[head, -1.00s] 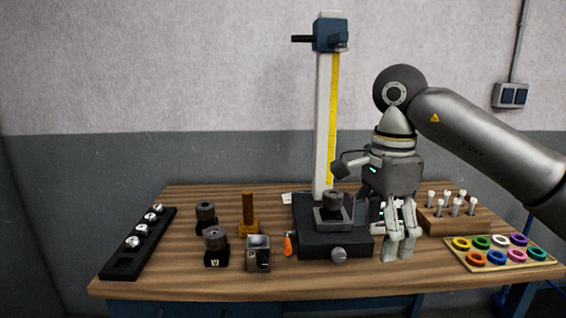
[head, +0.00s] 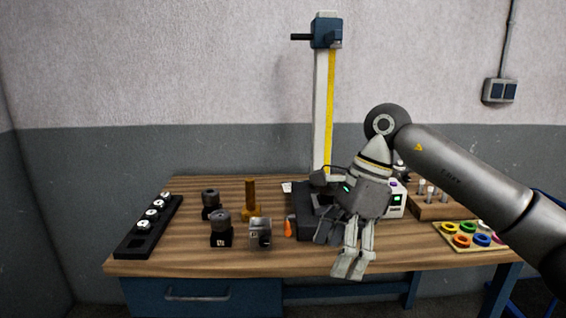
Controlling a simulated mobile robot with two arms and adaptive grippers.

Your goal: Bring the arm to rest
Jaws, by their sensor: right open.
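My right arm (head: 465,180) comes in from the right. Its gripper (head: 348,276) points down over the front edge of the wooden table (head: 180,264), just right of centre. The fingers are apart with nothing between them. The gripper and its wrist hide much of the black base of the height gauge (head: 322,110). My left gripper does not show.
On the left lie a black rack (head: 147,228) with silver pieces, two dark cylindrical parts on blocks (head: 221,230), a brass post (head: 250,198), a grey block (head: 260,234) and an orange tool (head: 288,228). On the right are a pin block (head: 430,205) and a coloured ring tray (head: 468,240).

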